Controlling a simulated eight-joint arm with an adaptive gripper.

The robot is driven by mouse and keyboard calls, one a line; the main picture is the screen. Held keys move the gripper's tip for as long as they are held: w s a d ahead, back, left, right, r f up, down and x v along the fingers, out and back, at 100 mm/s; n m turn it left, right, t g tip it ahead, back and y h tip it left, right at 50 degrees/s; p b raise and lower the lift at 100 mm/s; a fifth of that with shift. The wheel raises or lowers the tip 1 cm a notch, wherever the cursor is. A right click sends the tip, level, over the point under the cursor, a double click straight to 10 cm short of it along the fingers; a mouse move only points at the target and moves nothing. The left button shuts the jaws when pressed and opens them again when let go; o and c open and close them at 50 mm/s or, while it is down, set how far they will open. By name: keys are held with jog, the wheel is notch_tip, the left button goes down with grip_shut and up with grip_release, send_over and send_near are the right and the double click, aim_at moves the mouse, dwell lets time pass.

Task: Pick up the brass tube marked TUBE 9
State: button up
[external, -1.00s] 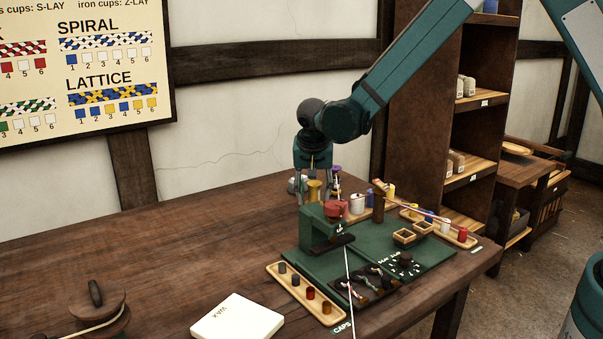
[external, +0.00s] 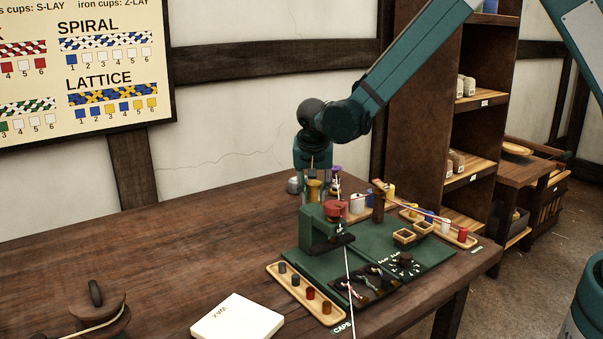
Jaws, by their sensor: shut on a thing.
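My gripper (external: 318,192) points down over the back of the bench, behind the green braiding stand. Its fingers are drawn close together and shut on a slim brass-coloured tube (external: 312,162), partly hidden between them. No marking on the tube can be read at this size, so I cannot tell its number.
The green stand (external: 312,230) with a red top is just in front of my gripper. A purple-topped spool (external: 336,170) and white cups (external: 357,203) stand close on the right. A tray of caps (external: 295,290) and a white box (external: 237,318) lie nearer. The bench's left is mostly clear.

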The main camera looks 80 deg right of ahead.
jog(key=shift+r+p, duration=0.6)
jog(key=shift+r, duration=4.4)
